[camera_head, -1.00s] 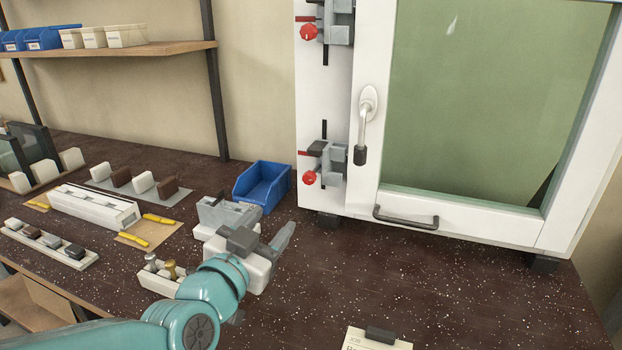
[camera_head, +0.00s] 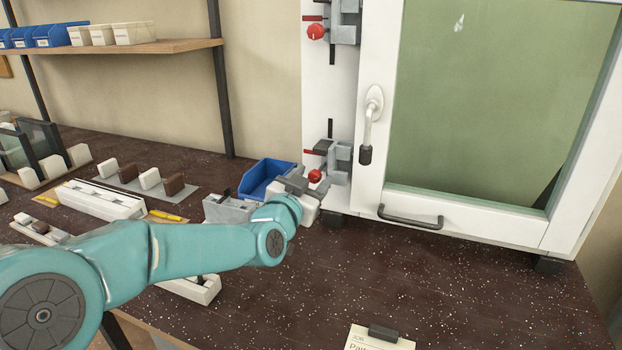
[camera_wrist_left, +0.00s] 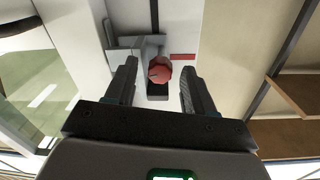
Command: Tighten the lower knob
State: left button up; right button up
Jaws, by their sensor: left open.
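The lower knob (camera_head: 315,176) is red and round, on the lower clamp (camera_head: 338,163) at the left side of the white window frame. My left gripper (camera_head: 312,187) is right in front of it, partly hidden by my own wrist in the head view. In the left wrist view, the red knob (camera_wrist_left: 159,71) lies between and just beyond the two fingertips of my left gripper (camera_wrist_left: 158,80). The jaws are open, with a gap on both sides of the knob. My right gripper is not in view.
An upper clamp with a red knob (camera_head: 317,32) sits higher on the frame. A blue bin (camera_head: 262,178) stands on the bench left of the frame. The window handle (camera_head: 371,125) is to the right. The bench front centre is mostly clear around a paper card (camera_head: 376,339).

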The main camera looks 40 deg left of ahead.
pick_arm(q)
jog(key=shift+w, duration=0.2)
jog(key=shift+s, duration=0.1)
grip_shut()
jog(key=shift+m, duration=0.4)
jog(key=m, duration=0.3)
jog(key=shift+m+p, duration=0.5)
jog(key=shift+m, duration=1.3)
